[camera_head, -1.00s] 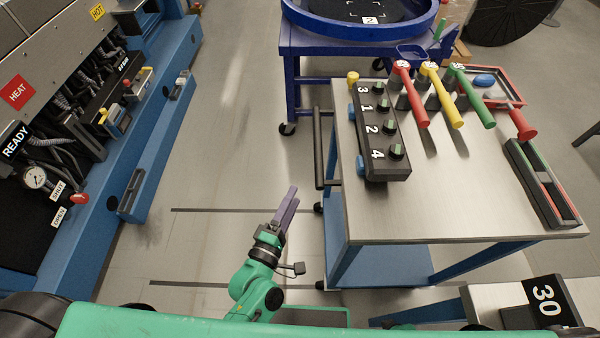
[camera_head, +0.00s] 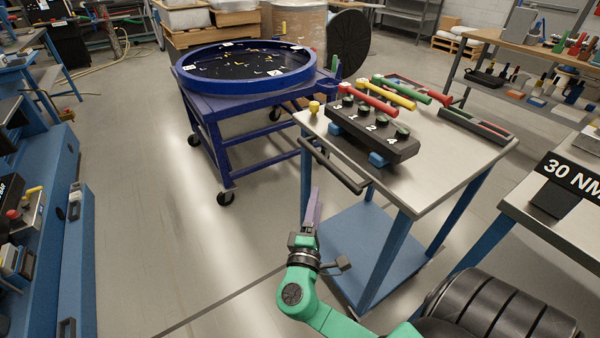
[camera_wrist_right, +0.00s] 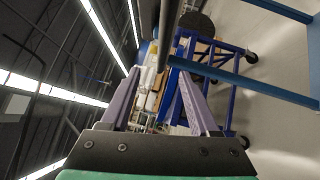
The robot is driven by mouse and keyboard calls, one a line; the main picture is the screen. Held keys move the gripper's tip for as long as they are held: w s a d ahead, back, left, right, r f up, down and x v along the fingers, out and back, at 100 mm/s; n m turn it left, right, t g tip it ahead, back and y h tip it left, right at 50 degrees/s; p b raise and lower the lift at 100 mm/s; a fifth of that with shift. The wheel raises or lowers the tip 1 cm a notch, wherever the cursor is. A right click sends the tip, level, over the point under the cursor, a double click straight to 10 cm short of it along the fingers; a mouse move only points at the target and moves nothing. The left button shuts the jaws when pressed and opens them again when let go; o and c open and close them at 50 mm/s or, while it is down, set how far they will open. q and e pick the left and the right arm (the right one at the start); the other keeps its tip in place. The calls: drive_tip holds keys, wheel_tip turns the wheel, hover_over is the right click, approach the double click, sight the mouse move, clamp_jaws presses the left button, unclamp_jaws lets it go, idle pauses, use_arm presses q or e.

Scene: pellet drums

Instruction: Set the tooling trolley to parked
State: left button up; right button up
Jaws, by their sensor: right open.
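The tooling trolley (camera_head: 455,160) has a steel top, blue legs and a blue lower shelf (camera_head: 345,245). It stands right of centre in the head view. Its black handle bar (camera_head: 334,167) runs along the near left side of the top. My right gripper (camera_head: 315,192) is just below and beside the handle, with its purple fingers pointing up. In the right wrist view, its fingers (camera_wrist_right: 158,78) are apart and empty. A dark bar, which looks like the handle (camera_wrist_right: 166,38), shows beyond the fingertips. Contact cannot be told. My left gripper is out of view.
A blue cart (camera_head: 215,135) with a round drum tray (camera_head: 182,78) stands behind the trolley. A bench with a 30 NM sign (camera_head: 575,175) is close on the right. Blue machinery (camera_head: 75,240) lines the left. Open floor (camera_head: 150,180) lies between, with a dark line (camera_head: 220,302).

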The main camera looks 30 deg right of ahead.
sight(326, 163)
drive_tip(key=p+x, duration=0.1)
drive_tip(key=x, duration=0.6)
drive_tip(key=p+x, duration=0.1)
drive_tip(key=x, duration=0.6)
drive_tip(key=shift+s+d+f+p, duration=0.15)
drive_tip(key=shift+f+p, duration=0.1)
drive_tip(key=shift+p, duration=0.05)
drive_tip(key=shift+w+d, duration=0.25)
drive_tip(key=shift+c, duration=0.4)
clamp_jaws()
drive_tip(key=shift+f, duration=0.1)
